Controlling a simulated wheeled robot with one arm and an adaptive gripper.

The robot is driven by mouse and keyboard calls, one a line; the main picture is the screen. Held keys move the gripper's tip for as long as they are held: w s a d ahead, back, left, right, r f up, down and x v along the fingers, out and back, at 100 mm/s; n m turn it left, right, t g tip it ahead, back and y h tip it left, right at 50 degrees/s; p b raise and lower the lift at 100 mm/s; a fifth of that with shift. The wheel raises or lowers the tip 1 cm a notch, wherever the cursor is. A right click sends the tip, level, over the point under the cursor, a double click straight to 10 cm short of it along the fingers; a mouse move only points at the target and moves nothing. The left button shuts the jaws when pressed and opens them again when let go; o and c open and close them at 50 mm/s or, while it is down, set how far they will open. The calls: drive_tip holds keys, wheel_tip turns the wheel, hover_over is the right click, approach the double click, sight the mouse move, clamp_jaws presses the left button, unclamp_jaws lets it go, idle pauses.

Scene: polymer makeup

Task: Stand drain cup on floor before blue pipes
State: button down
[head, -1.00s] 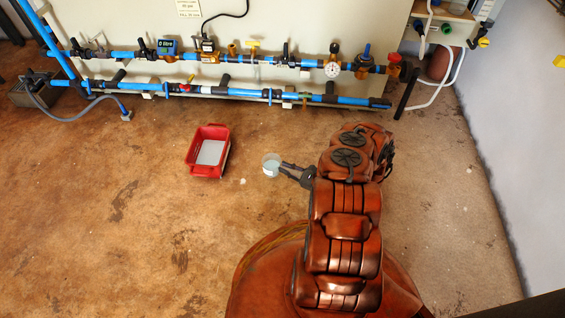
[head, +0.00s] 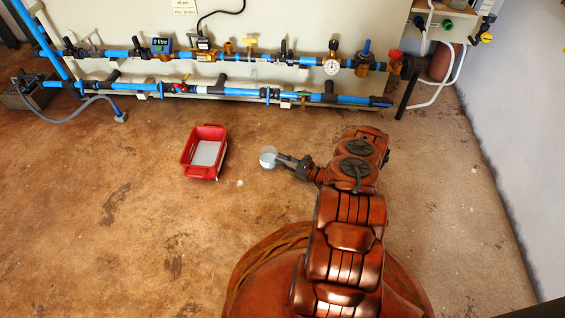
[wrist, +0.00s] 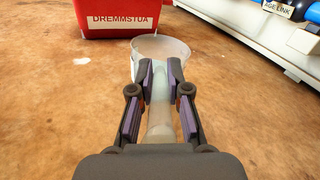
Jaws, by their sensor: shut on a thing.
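The drain cup (head: 267,157) is a small translucent pale cup with a handle, seen in the head view right of the red bin. My gripper (head: 284,161) reaches it from the right. In the wrist view the cup (wrist: 160,48) is ahead with its rim up, and my gripper (wrist: 160,78) is shut on its pale handle. I cannot tell whether the cup's base touches the floor. The blue pipes (head: 240,92) run along the wall panel behind, beyond the cup.
A red bin (head: 187,160) with a pale inside stands left of the cup; its labelled side (wrist: 118,20) is close in the wrist view. The brown floor (head: 110,215) is open to the left and between cup and pipes. A grey wall is at right.

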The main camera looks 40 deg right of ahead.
drive_tip(key=c, duration=1.1)
unclamp_jaws()
drive_tip(key=shift+c, duration=0.2)
